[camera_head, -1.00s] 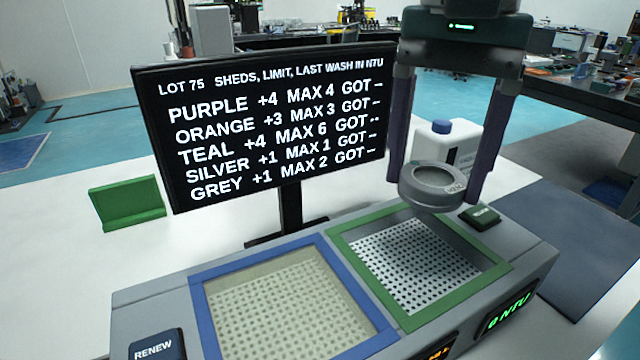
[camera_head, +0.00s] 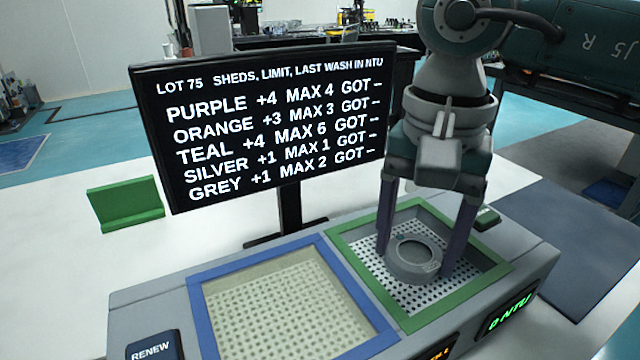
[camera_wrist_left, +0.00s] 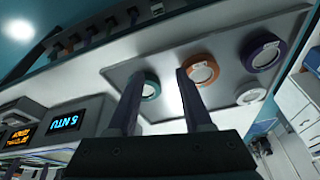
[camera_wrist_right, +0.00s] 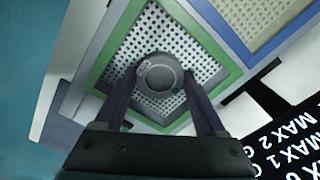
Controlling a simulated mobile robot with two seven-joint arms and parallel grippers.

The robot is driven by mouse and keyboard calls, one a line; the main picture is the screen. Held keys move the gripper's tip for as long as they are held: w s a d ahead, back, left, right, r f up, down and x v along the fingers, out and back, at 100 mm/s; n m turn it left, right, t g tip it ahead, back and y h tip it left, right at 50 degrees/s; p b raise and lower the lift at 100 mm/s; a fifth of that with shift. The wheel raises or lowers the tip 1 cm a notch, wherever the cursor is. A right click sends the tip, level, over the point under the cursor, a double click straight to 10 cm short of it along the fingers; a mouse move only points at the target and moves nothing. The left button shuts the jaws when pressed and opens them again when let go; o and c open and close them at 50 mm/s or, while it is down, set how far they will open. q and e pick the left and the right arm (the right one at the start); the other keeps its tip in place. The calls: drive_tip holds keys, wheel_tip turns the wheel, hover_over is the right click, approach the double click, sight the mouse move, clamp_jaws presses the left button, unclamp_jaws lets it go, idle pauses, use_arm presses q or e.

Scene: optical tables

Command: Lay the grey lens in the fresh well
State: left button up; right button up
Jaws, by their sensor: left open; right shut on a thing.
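The grey lens (camera_head: 411,271), a thick grey ring with a small label, is between the fingers of my right gripper (camera_head: 415,262), which is shut on it. It is down inside the green-rimmed well (camera_head: 352,268), over the perforated floor; I cannot tell whether it touches that floor. A green "0 NTU" display (camera_head: 508,314) is at this well's front right. The right wrist view also shows the lens (camera_wrist_right: 158,72) flat within the green rim. My left gripper (camera_wrist_left: 160,82) is open and empty, with a teal-ringed lens (camera_wrist_left: 150,86) and an orange-ringed lens (camera_wrist_left: 202,70) beyond its fingers.
A blue-rimmed well (camera_head: 200,312) with a cloudy yellowish look adjoins on the left, with a RENEW button (camera_head: 152,346) beside it. A lot screen (camera_head: 265,125) stands behind. Purple (camera_wrist_left: 265,52) and silver (camera_wrist_left: 250,94) lenses lie on the tray in the left wrist view.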

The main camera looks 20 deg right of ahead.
sight(415, 252)
drive_tip(key=o, duration=1.4)
drive_tip(key=shift+c, duration=0.2)
wheel_tip(415, 252, up, 12)
drive_tip(key=shift+r, duration=0.15)
drive_tip(key=shift+c, duration=0.2)
